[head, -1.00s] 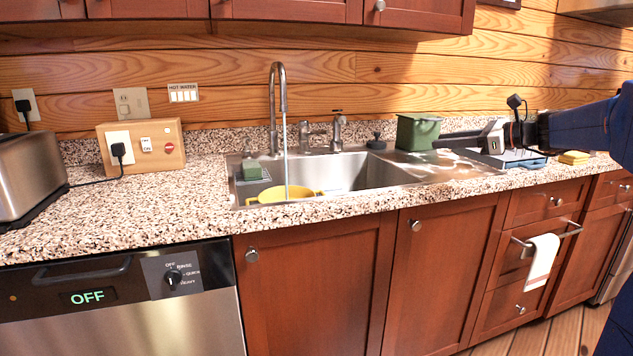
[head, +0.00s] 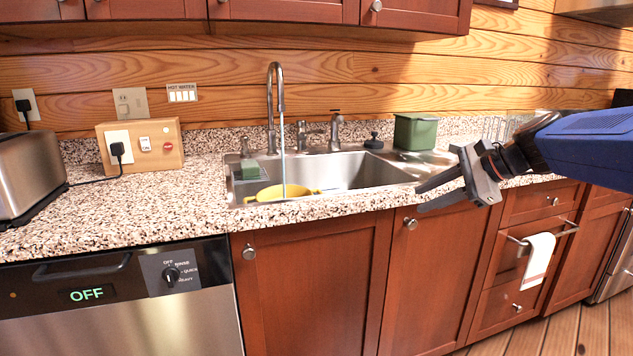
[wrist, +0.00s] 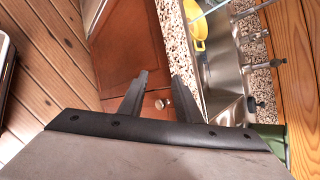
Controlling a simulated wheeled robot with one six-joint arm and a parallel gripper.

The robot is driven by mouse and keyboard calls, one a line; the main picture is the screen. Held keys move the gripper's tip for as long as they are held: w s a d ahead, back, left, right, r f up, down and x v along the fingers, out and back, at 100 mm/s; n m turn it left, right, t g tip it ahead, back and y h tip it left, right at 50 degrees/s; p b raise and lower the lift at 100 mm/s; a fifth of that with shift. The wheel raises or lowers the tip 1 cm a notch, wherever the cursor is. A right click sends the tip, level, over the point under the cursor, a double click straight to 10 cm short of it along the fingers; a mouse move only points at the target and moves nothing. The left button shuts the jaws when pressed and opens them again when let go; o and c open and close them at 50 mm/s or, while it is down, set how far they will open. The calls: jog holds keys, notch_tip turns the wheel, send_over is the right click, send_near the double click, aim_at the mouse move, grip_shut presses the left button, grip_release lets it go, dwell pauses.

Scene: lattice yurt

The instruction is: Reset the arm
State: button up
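My gripper (head: 418,199) is in the head view right of the middle, in front of the counter's front edge near the sink's right end. Its two dark fingers point left, apart, with nothing between them. My arm comes in from the right edge of the view. In the wrist view my gripper (wrist: 160,78) also shows two separate fingers with an empty gap, with a cabinet door and knob beyond them.
The sink (head: 360,172) holds a yellow pan (head: 283,193) under running water from the tall faucet (head: 273,100). A green bin (head: 415,131) stands at its right. A toaster (head: 30,175) is far left. A towel (head: 537,258) hangs below. The wooden floor (head: 520,335) is clear.

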jog(key=s+d+f+n+h, duration=0.1)
jog(key=s+f+n+h, duration=0.1)
jog(key=s+f+n, duration=0.3)
jog(key=s+d+f+n+g+h, duration=0.1)
jog(key=s+f+n+h, duration=0.2)
jog(key=s, duration=1.1)
jog(key=s+d+f+n+h, duration=0.1)
jog(key=s+f+n+h, duration=0.2)
jog(key=s+f+n, duration=0.5)
notch_tip(320, 180, down, 4)
jog(key=shift+s+r+n+g, duration=0.1)
jog(key=shift+s+n+g, duration=0.25)
jog(key=shift+s, duration=0.4)
dwell(4.3)
